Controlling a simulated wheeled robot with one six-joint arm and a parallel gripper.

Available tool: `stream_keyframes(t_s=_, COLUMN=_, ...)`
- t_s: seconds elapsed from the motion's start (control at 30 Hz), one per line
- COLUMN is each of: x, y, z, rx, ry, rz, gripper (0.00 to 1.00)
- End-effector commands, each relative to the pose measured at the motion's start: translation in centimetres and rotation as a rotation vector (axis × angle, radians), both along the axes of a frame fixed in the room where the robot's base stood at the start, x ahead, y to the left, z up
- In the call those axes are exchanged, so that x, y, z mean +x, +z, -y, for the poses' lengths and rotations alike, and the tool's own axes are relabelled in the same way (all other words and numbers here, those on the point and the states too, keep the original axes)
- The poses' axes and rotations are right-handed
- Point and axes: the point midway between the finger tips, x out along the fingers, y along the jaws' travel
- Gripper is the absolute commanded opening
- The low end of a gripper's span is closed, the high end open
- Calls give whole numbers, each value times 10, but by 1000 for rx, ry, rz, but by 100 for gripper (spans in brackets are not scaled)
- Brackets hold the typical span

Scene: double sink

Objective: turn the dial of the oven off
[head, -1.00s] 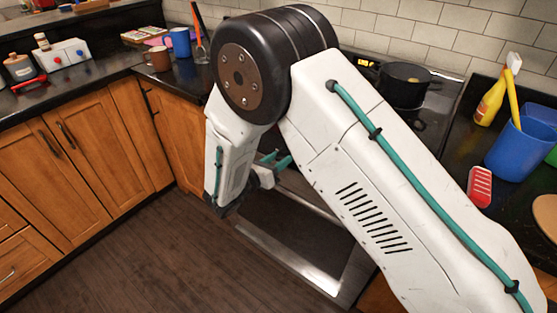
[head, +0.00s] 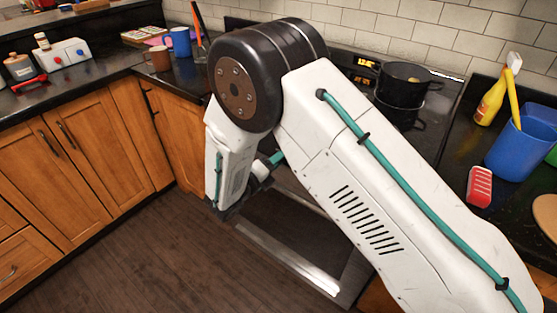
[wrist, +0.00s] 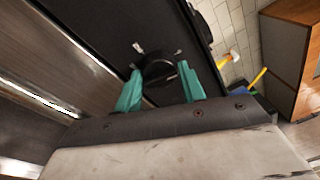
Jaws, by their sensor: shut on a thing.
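In the wrist view, a round black dial (wrist: 157,71) stands out from the dark front panel (wrist: 110,45) of the oven, with small light marks beside it. My gripper (wrist: 160,76) has its teal fingers on either side of the dial, shut on it. In the head view, my arm hides the dial and most of my gripper; only a bit of teal finger (head: 275,160) shows at the oven front. The oven (head: 310,268) shows its dark door with a steel frame. The dial's exact setting cannot be read.
A black pot (head: 402,82) stands on the cooktop behind my arm. A blue container (head: 518,148), a yellow bottle (head: 489,103) and a red-and-white item (head: 480,186) are on the right counter. The floor (head: 150,255) left of the oven is clear.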

Motion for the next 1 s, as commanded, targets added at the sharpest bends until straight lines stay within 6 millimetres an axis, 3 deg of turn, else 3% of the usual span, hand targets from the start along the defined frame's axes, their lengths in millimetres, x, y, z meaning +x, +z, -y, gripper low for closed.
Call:
stream_keyframes(t_s=0.4, x=0, y=-1, z=-2, rx=-145, ry=5, rz=-115, gripper=17)
stream_keyframes(t_s=0.93, x=-1, y=-2, z=-1, rx=-165, ry=4, rz=-132, gripper=17)
stream_keyframes(t_s=0.97, x=-1, y=-2, z=-1, rx=-165, ry=4, rz=-132, gripper=43)
stream_keyframes(t_s=1.0, x=-1, y=-3, z=-1, rx=-165, ry=4, rz=-132, gripper=54)
